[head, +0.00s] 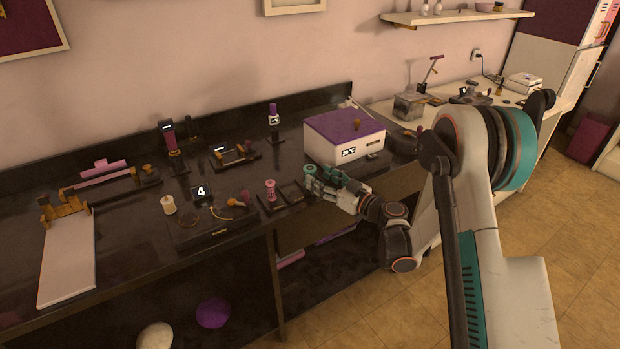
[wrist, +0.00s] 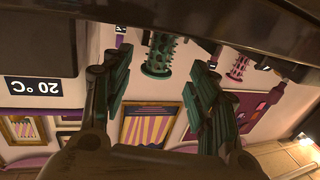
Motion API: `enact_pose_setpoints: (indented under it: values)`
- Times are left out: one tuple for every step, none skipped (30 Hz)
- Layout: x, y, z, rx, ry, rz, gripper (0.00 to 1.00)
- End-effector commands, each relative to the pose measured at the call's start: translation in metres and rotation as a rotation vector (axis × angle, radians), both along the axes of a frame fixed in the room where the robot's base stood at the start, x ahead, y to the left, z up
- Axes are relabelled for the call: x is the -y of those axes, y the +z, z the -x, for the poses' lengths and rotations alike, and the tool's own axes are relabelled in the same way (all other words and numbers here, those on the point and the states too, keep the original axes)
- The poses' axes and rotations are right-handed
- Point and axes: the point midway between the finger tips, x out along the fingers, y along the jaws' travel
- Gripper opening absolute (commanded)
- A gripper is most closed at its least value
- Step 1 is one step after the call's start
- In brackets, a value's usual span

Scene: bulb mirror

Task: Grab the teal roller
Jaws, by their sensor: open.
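The teal roller (head: 311,170) stands on the dark counter at the tips of my gripper (head: 324,180), partly hidden by it in the head view. In the wrist view, which is upside down, the studded teal roller (wrist: 160,55) shows between and beyond the two open fingers. A gap is visible on both sides of it, and the fingers are not closed on it. A similar pink roller (head: 270,189) stands to the left; it also shows at the right in the wrist view (wrist: 238,67).
A white box with a purple lid (head: 345,135) stands close behind my gripper; its display (wrist: 40,88) shows in the wrist view. A small dark tray (head: 292,194) lies beside the pink roller. A cream spool (head: 168,205) and a number display (head: 201,191) are further left.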

Motion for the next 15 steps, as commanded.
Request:
enact_pose_setpoints:
  values:
    - [-0.003,-0.002,-0.002,0.000,0.001,0.000,0.54]
    - [-0.005,-0.003,-0.004,0.000,0.001,0.000,0.54]
    - [-0.008,-0.005,-0.008,0.000,0.002,0.000,0.54]
    - [-0.011,-0.006,-0.010,0.000,0.002,0.000,0.54]
    - [-0.015,-0.008,-0.014,0.000,0.002,0.000,0.54]
    - [-0.019,-0.010,-0.018,0.000,0.002,0.000,0.54]
    - [-0.022,-0.011,-0.021,0.000,0.002,0.000,0.54]
    - [-0.025,-0.011,-0.024,0.000,0.002,0.000,0.54]
    - [-0.029,-0.010,-0.027,0.000,0.002,0.000,0.54]
    - [-0.032,-0.009,-0.030,0.000,0.002,0.000,0.54]
    - [-0.034,-0.009,-0.031,0.000,0.001,0.000,0.54]
    - [-0.036,-0.008,-0.033,0.000,0.001,0.000,0.54]
    - [-0.037,-0.008,-0.034,0.000,0.001,0.000,0.54]
    - [-0.037,-0.008,-0.035,0.000,0.000,0.000,0.54]
    - [-0.038,-0.007,-0.036,0.000,0.000,0.000,0.54]
